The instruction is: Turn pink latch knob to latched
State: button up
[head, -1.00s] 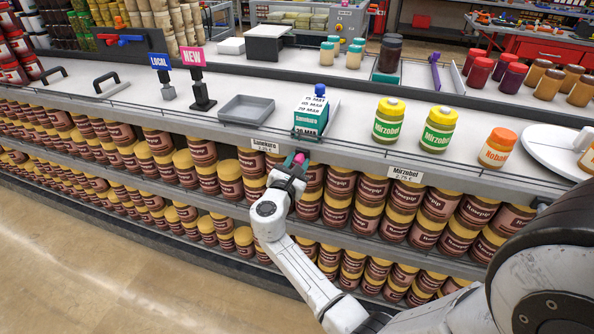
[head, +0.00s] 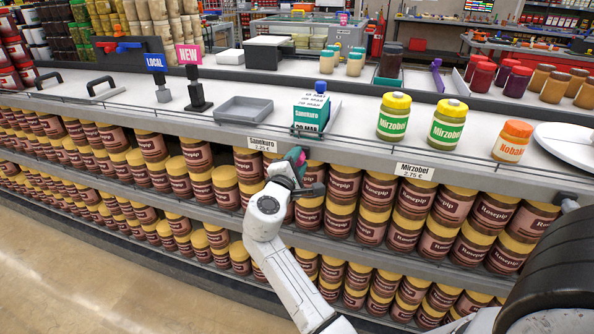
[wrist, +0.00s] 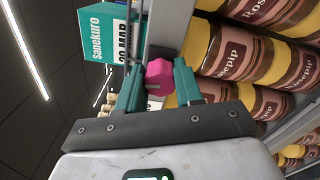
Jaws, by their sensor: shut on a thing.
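The pink latch knob (wrist: 159,76) is a small faceted knob at the front edge of the shelf, seen in the wrist view between my two teal fingertips. In the head view the knob (head: 300,158) shows only as a small pink spot at my gripper. My gripper (wrist: 160,85) is shut on the knob, one finger on each side of it. In the head view my gripper (head: 297,162) is just below the shelf edge, under the teal Sanekuro box (head: 310,113). The knob's base and latch marks are hidden.
The Sanekuro box also stands close beyond the fingers in the wrist view (wrist: 97,35). Rosepip jars (head: 380,190) fill the shelf right behind my gripper. A grey tray (head: 243,110) and Mirzobel jars (head: 394,117) stand on the counter. The floor at lower left is clear.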

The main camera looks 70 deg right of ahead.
jog(key=shift+f+m+b, duration=0.15)
jog(key=shift+m+b, duration=0.7)
jog(key=shift+m, duration=0.15)
jog(key=o, duration=1)
jog(key=shift+o, duration=0.2)
jog(key=shift+a, duration=0.1)
jog(key=a, duration=1)
jog(key=shift+s+a, duration=0.3)
jog(key=shift+s, duration=0.15)
